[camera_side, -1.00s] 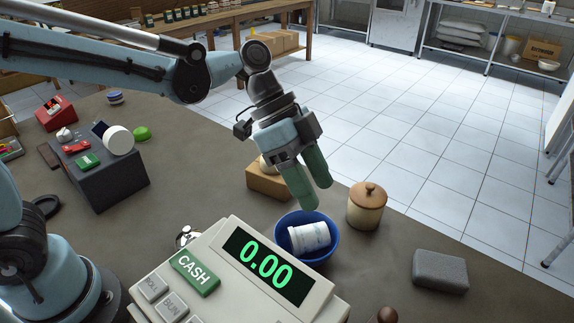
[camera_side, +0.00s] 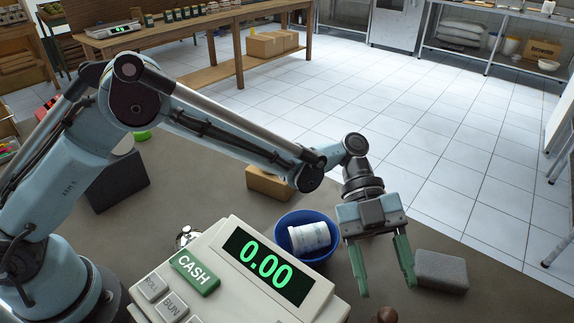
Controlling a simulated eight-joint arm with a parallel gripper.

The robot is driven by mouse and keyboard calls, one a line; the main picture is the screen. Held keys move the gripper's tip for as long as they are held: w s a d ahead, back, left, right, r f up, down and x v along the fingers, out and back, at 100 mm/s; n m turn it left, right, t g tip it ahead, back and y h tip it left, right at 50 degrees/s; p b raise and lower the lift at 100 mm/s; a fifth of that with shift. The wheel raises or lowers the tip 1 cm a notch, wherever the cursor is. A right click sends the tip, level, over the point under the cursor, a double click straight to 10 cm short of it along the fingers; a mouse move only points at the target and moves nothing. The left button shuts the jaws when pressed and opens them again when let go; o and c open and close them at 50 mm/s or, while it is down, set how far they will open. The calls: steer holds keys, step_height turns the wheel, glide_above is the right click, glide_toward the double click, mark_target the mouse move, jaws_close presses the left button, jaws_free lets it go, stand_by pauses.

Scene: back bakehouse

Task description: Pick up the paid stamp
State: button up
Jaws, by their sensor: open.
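My gripper (camera_side: 387,287) is open and empty, its two green fingers pointing down over the right part of the counter. A brown rounded knob (camera_side: 386,314) shows at the bottom edge, just below the fingertips in the picture; it looks like a wooden stamp handle, but most of it is cut off by the frame. No "paid" marking can be read on it. I cannot tell how high the fingers are above it.
A grey block (camera_side: 440,271) lies right of the fingers. A blue bowl (camera_side: 283,222) with a white tub (camera_side: 310,237) stands to the left. The cash register (camera_side: 215,285) fills the front. A cardboard-coloured block (camera_side: 268,184) sits behind the bowl.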

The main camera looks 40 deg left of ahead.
mark_target(388, 319)
step_height(388, 319, down, 4)
steer(key=shift+r, duration=0.25)
steer(key=shift+x, duration=2.5)
steer(key=c, duration=1.1)
